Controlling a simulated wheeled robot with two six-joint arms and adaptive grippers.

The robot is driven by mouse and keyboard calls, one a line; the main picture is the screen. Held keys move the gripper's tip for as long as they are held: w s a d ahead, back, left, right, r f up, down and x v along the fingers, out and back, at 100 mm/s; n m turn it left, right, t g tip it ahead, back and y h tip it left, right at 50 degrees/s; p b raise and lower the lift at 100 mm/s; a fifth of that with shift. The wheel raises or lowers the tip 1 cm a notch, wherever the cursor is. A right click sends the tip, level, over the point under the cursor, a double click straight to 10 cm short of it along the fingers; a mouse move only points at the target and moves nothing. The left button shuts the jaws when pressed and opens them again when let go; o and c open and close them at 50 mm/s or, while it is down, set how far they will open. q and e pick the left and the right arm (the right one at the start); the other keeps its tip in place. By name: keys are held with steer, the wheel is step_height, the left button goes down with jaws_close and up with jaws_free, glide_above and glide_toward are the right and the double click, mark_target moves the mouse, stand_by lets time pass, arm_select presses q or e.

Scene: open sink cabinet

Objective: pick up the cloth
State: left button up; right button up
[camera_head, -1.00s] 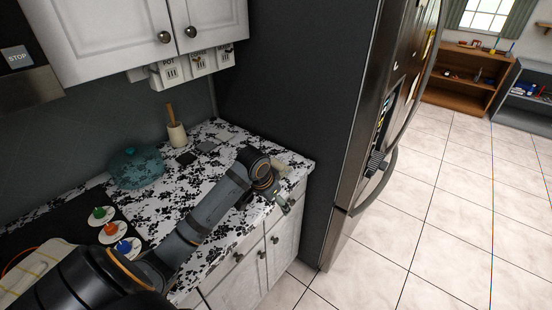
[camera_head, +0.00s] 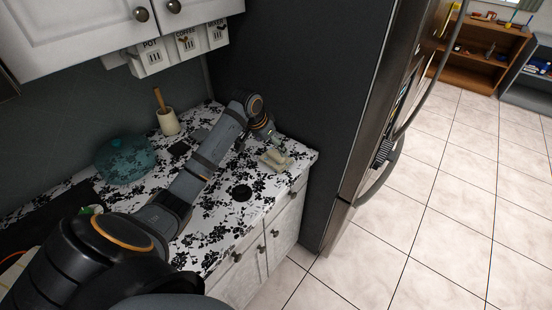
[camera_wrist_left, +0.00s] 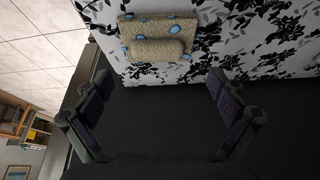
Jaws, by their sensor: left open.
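The cloth (camera_head: 276,160) is a small folded beige piece lying on the black-and-white floral counter (camera_head: 215,225), near its right end by the fridge. In the left wrist view the cloth (camera_wrist_left: 158,38) shows light blue spots and sits above the gap between my fingers. My left gripper (camera_wrist_left: 160,84) is open and empty, its two dark fingers spread wide. In the head view my left gripper (camera_head: 272,136) is just behind the cloth, apart from it as far as I can tell. My right gripper is not in view.
A teal lidded pot (camera_head: 124,160) and a utensil holder (camera_head: 168,122) stand at the back left. The dark fridge side (camera_head: 300,75) walls off the right end of the counter. White upper cabinets (camera_head: 85,30) hang above.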

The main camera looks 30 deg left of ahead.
mark_target(276, 154)
arm_select(q)
steer(key=shift+w+d+f+p, duration=0.15)
steer(key=shift+f+p, duration=0.2)
steer(key=shift+f, duration=0.15)
steer(key=shift+w+d+f+p, duration=0.15)
steer(key=shift+f+p, duration=0.2)
steer(key=shift+f, duration=0.1)
steer(key=shift+x, duration=1.2)
steer(key=shift+w+f, duration=0.1)
steer(key=shift+f, duration=0.15)
steer(key=shift+r, duration=0.1)
steer(key=c, duration=1.3)
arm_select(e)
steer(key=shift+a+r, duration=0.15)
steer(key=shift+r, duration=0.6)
